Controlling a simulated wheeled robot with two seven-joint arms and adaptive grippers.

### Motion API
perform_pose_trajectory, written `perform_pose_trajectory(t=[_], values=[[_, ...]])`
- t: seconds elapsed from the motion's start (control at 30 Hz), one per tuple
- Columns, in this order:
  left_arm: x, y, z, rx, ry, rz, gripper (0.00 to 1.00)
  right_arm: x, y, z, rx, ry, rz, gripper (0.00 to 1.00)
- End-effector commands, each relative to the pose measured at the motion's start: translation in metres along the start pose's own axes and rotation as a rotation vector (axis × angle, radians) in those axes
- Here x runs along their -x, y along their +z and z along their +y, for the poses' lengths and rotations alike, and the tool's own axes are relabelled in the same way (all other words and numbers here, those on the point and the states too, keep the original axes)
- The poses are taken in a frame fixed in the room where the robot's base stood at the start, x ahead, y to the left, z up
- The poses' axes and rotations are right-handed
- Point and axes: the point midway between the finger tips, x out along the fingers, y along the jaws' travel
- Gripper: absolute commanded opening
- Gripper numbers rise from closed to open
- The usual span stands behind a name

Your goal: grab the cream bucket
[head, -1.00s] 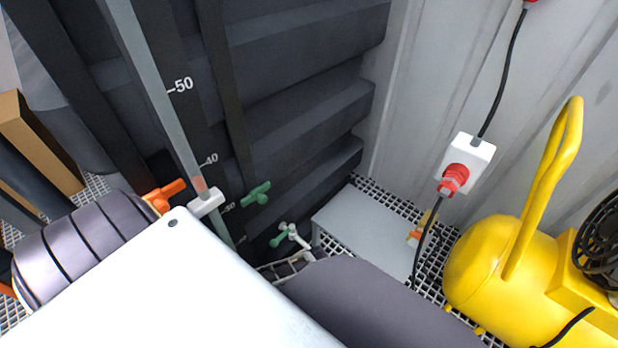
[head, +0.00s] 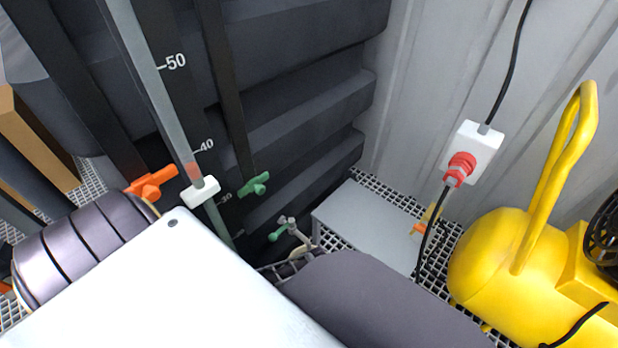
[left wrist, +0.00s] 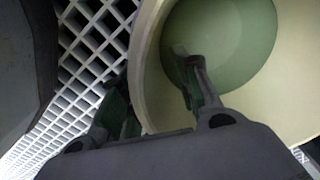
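The cream bucket (left wrist: 288,95) fills the right side of the left wrist view, seen from above into its open top. Its inside bottom looks green. My left gripper (left wrist: 150,75) straddles the bucket's wall: one finger is outside the rim, over the grating, and the other is inside the bucket. The fingers stand apart, with visible room around the wall. In the head view my left gripper does not show, and the bucket is mostly hidden; a small cream patch beside the lower valve may be part of it. My right gripper is in neither view.
A white floor grating (left wrist: 85,50) lies beside the bucket. In the head view, a dark ribbed tank (head: 290,110) has an orange valve (head: 152,183) and a green valve (head: 254,185). A grey box (head: 370,225) and a yellow machine (head: 490,265) stand to the right.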

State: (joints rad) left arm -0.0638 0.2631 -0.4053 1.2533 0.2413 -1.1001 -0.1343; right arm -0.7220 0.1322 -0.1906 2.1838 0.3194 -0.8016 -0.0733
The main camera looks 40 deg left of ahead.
Motion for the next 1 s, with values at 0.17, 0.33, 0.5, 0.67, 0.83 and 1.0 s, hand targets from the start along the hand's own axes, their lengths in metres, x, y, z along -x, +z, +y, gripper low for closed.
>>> perform_pose_trajectory(t=[0.17,0.33,0.5,0.67,0.83,1.0], values=[[-0.0015,-0.0003,0.0,0.0,0.0,0.001,0.32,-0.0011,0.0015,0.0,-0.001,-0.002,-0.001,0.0],[-0.0013,-0.0002,0.0,0.0,0.0,0.001,0.32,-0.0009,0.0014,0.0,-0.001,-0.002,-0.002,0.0],[-0.0013,-0.0001,0.0001,0.0,0.0,0.0,0.32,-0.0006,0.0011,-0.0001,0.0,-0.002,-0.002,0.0],[-0.0013,-0.0001,0.0001,0.0,0.0,0.0,0.16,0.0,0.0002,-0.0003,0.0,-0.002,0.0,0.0],[-0.0014,0.0,0.0001,0.0,0.0,0.0,0.0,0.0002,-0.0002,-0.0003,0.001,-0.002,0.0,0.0],[-0.0014,0.0,0.0002,0.0,0.0,0.0,0.0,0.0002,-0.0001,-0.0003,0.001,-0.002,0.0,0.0]])
